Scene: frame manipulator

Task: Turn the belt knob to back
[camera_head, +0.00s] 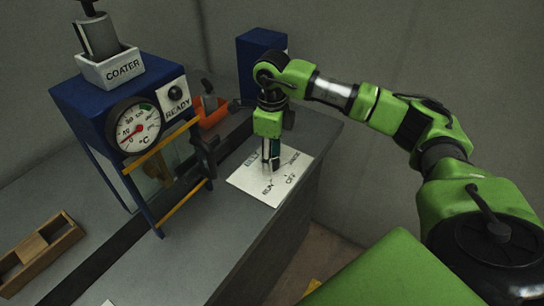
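The belt control panel (256,185) is a white plate lying on the right part of the grey counter. Black lettering on it includes "RUN" and "OFF" at the near side, and partly covered words at the far side. My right gripper (271,163) points straight down over the middle of this plate, its fingertips at or just above the surface. The belt knob is hidden behind the fingers. I cannot tell whether the fingers are closed on it or how it is turned. My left gripper is not in view.
A blue coater stand (85,97) with a round temperature gauge (134,126) and a "READY" sign stands to the left. An orange bin (212,113) and a blue box (256,52) stand behind. A wooden tray (40,252) lies at the lower left.

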